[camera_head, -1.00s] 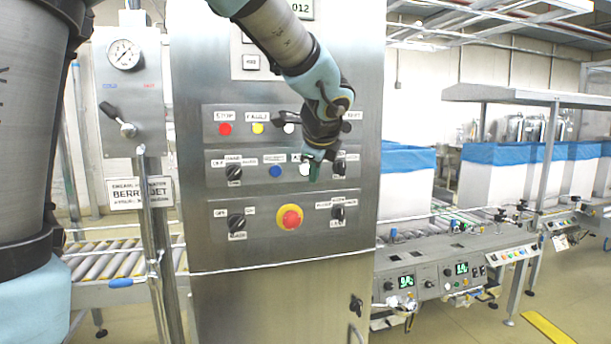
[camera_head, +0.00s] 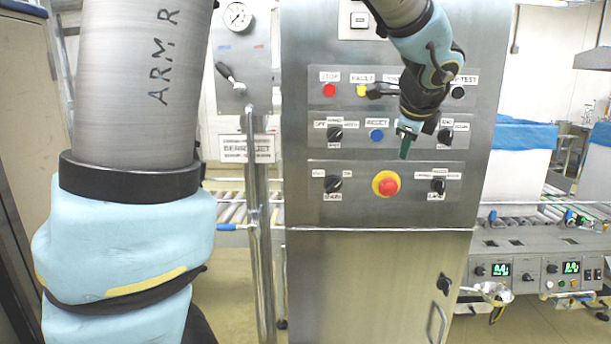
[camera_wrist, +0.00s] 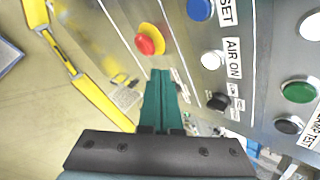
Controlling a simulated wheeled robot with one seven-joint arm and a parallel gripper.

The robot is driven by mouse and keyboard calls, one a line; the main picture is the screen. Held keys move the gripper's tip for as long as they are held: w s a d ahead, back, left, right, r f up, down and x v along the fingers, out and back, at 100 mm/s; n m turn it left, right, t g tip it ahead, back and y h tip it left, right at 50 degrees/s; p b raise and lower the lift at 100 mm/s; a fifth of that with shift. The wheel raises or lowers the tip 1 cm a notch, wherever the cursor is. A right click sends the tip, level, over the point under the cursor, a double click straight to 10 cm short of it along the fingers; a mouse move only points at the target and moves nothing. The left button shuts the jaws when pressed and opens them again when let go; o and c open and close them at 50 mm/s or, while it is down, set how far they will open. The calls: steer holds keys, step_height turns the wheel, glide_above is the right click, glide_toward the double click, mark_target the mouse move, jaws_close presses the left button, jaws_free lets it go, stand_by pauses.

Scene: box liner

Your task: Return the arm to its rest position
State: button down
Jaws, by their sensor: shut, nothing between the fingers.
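My gripper (camera_head: 405,146) hangs in front of the steel control panel (camera_head: 300,262), with its green fingers pointing down between the blue reset button (camera_head: 376,135) and a black selector knob at the right. The fingers are shut and empty. The wrist view shows the green fingers (camera_wrist: 160,100) pressed together, with the panel beside them. The red emergency stop (camera_head: 388,184) on its yellow ring is just below and left of the fingertips in the head view. I cannot tell whether the gripper touches the panel. My arm comes in from the top of the head view.
A pressure gauge (camera_head: 237,17) and a lever (camera_head: 229,75) are on a panel at the left. White bins with blue liners (camera_head: 524,134) stand behind a conveyor control box (camera_head: 537,268) at the right.

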steer(key=a+f+n+g+y, duration=0.1)
steer(key=a+f+n+g, duration=0.1)
steer(key=a+f+n, duration=0.6)
steer(key=a+f+n+g+y, duration=0.15)
steer(key=a+f+n, duration=0.25)
steer(key=a, duration=0.8)
steer(key=s+a+f+n+g, duration=0.1)
steer(key=s+a+f+n, duration=0.3)
steer(key=a+n, duration=0.2)
steer(key=s+a+f+n+g, duration=0.2)
steer(key=s+a+f+n, duration=0.2)
steer(key=s+a+n, duration=0.1)
steer(key=shift+s+a+n, duration=0.3)
steer(key=shift+a+n, duration=0.6)
steer(key=shift+a, duration=0.25)
